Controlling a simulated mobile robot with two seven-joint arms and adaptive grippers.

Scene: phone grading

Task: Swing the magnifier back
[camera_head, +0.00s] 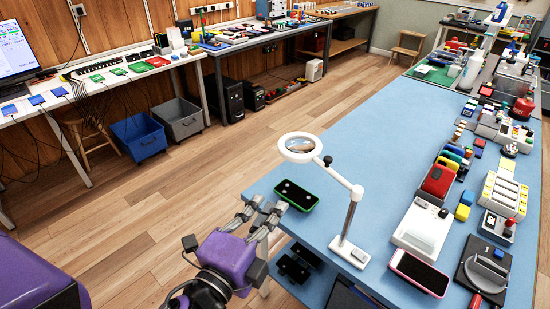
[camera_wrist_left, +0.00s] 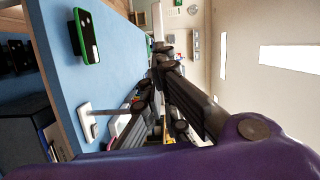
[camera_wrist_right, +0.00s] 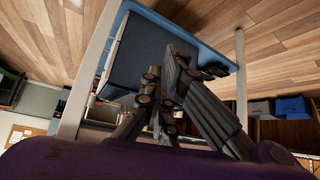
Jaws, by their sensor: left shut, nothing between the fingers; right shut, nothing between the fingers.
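The lens hangs out to the left, above the table's left edge. My left gripper (camera_head: 264,207) is shut and empty, below and left of the lens and beside a green-cased phone (camera_head: 296,195). The left wrist view shows its closed fingers (camera_wrist_left: 163,65) and the phone (camera_wrist_left: 86,36). My right gripper (camera_wrist_right: 160,85) is shut and empty, seen only in its wrist view.
The blue table (camera_head: 380,150) has clear room behind the magnifier. To the right stand a scale-like white device (camera_head: 422,230), a pink-framed phone (camera_head: 420,272) and a black device (camera_head: 484,270). Dark items lie on a shelf under the left edge.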

